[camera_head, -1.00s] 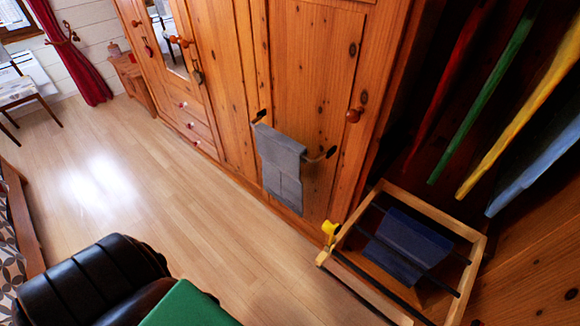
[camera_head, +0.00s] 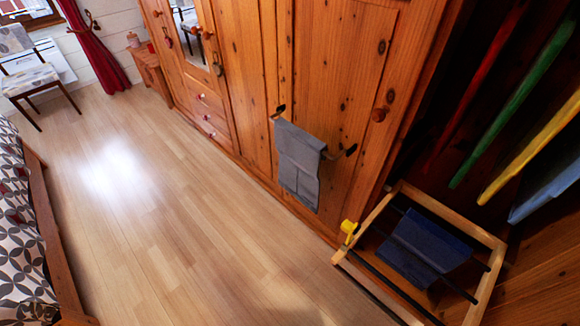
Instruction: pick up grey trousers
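The grey trousers (camera_head: 298,163) hang folded over a dark rail (camera_head: 345,152) fixed to the wooden wardrobe door, right of the picture's middle. Their lower end hangs free above the floor. Neither of my grippers shows in the head view, so none is seen near the trousers.
A wooden rack (camera_head: 397,318) with dark bars holds a folded dark blue garment (camera_head: 424,247) at lower right; a yellow thing (camera_head: 348,228) sits at its corner. Coloured garments hang above it. A bed (camera_head: 22,222) and a chair (camera_head: 32,82) stand left. The wooden floor (camera_head: 180,220) between is clear.

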